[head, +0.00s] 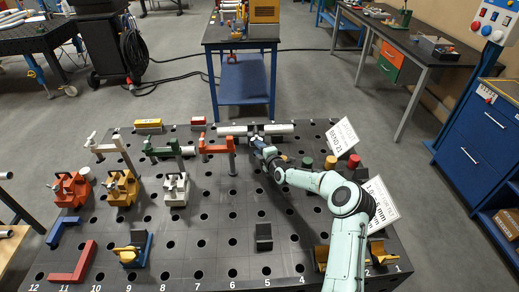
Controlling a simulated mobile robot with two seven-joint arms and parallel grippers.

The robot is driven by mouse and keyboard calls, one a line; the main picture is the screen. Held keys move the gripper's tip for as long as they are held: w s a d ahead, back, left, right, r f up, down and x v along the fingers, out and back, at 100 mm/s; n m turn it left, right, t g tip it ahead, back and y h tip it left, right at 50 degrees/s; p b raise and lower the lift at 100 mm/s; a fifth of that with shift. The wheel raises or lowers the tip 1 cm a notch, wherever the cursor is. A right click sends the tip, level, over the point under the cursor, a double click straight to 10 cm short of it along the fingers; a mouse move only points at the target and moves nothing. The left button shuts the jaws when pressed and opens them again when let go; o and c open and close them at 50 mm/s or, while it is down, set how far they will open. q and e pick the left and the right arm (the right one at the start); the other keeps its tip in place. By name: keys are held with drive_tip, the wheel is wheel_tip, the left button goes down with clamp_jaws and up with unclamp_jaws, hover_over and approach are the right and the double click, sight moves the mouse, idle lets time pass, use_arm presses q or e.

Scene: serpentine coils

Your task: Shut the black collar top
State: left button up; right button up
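My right arm comes in from the lower right, and my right gripper (257,140) is at the far side of the black perforated table (215,215). It is right by a pale horizontal tube (280,129). A small dark piece (251,129) sits around the middle of this tube and may be the black collar; its top is too small and too covered by the gripper to tell how it stands. I cannot tell whether the fingers are open or shut, or whether they touch it. A separate black block (264,236) stands near the front middle. My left gripper is not in view.
An orange clamp (217,145) stands just left of my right gripper, with a green clamp (163,148) further left. Several vises, including a white one (175,188), stand on the left. Sign cards (342,138) stand on the right. The table's middle is mostly clear.

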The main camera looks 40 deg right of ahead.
clamp_jaws()
idle(1.4)
